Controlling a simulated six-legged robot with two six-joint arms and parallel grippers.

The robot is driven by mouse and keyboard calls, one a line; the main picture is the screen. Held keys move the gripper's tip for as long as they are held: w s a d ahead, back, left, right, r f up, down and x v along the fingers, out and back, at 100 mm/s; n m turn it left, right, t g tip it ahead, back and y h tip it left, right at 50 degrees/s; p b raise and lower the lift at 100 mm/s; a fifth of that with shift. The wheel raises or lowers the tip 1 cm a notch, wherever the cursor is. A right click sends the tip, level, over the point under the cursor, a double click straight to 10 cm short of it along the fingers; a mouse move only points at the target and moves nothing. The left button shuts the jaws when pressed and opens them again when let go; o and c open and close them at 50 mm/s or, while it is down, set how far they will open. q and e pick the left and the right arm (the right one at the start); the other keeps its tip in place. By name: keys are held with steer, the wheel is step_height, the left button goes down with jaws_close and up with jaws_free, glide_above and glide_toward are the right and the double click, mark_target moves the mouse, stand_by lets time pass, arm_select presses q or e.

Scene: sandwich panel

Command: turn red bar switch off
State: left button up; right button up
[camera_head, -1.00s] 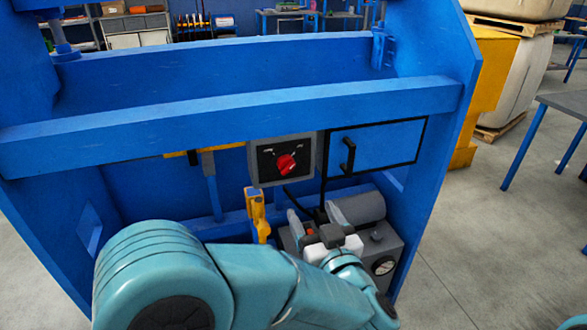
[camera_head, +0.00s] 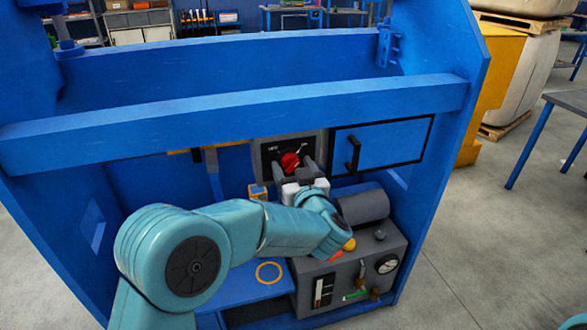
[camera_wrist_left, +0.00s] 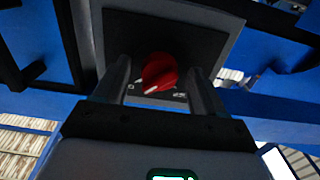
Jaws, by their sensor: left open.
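The red bar switch (camera_head: 290,162) is a red knob on a black plate in a grey box (camera_head: 318,142) under the blue crossbar. In the left wrist view the red knob (camera_wrist_left: 159,72) lies between the two fingers, with a finger on either side. My left gripper (camera_head: 290,167) is open, its fingertips at the front of the switch box. I cannot tell whether the fingers touch the knob. The labels on the plate are too small to read surely. My right gripper is not in view.
A blue door with a black handle (camera_head: 353,154) is just right of the switch box. The blue crossbar (camera_head: 240,120) runs close above it.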

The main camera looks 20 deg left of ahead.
arm_select(q)
steer(key=c, duration=1.1)
steer(key=shift+o, duration=0.3)
steer(key=shift+f, duration=0.1)
steer(key=shift+d+n+b, duration=0.15)
steer(key=shift+n+b, duration=6.9)
steer(key=shift+n, duration=1.85)
